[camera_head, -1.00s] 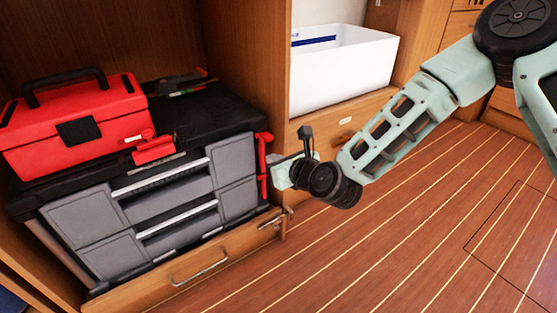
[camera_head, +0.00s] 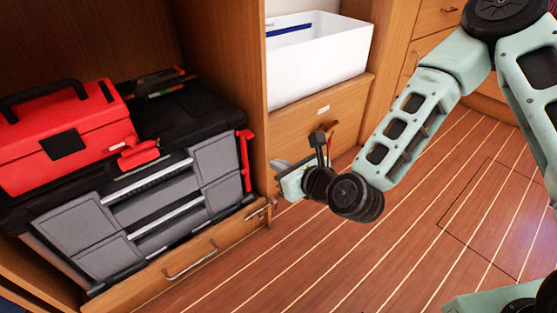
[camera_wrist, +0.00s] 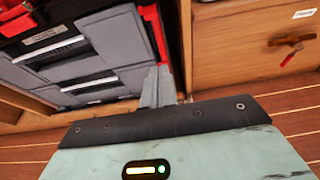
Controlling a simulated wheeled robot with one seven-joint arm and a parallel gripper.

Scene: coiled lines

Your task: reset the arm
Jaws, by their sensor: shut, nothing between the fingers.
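My gripper (camera_head: 279,166) is at the end of my pale green arm, in front of the wooden cabinet, near the right side of the grey and black tool chest. In the wrist view its fingers (camera_wrist: 158,87) are together and hold nothing. The fingertips point toward the cabinet front, and I cannot tell from the frames how far off they are.
A red toolbox (camera_head: 66,133) sits on the grey drawer chest (camera_head: 141,213) in the open cabinet at left. A white bin (camera_head: 318,58) stands on a shelf to its right. A wooden drawer (camera_head: 190,262) is below the chest. The plank floor (camera_head: 400,240) at right is open.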

